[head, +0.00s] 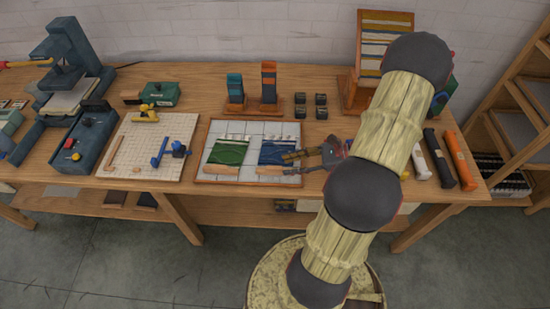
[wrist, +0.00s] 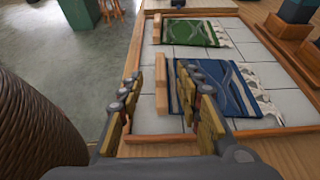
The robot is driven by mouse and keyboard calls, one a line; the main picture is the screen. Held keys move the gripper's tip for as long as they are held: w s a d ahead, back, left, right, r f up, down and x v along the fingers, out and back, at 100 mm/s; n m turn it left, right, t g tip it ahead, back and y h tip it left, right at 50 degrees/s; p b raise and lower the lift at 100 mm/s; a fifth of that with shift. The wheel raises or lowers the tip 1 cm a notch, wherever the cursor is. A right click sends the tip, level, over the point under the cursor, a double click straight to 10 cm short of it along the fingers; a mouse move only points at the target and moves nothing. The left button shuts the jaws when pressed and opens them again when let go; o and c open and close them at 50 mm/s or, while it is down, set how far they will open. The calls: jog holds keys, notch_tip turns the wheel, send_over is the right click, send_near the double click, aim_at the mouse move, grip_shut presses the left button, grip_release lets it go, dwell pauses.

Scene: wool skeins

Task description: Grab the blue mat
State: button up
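The blue mat (head: 279,152), with wavy grey stripes and pale fringe, lies flat on the right side of a tiled tray (head: 252,128). A wooden bar (wrist: 161,97) runs along its near edge. The blue mat also shows in the wrist view (wrist: 232,90), partly covered by a finger. My gripper (head: 288,156) is at the tray's right side, over the blue mat's right part. In the wrist view my gripper (wrist: 170,68) is open, and the bar shows in the gap between its fingers. I see no contact with the mat.
A green mat (wrist: 195,34) lies beside the blue one on the tray. Small dark blocks (head: 311,105) and two upright holders (head: 268,85) stand behind the tray. A pegboard with blue parts (head: 140,150) lies to the left. Coloured rolls (head: 438,158) lie to the right.

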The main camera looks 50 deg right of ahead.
aim_at(269, 167)
jog(key=x, duration=0.2)
jog(key=b+x, duration=0.1)
jog(key=x, duration=0.1)
jog(key=b+x, duration=0.1)
jog(key=x, duration=0.1)
jog(key=shift+w+a+r, duration=0.2)
jog(key=shift+w+a, duration=0.05)
jog(key=shift+w, duration=0.15)
jog(key=shift+c, duration=0.8)
jog(key=c, duration=0.7)
grip_shut()
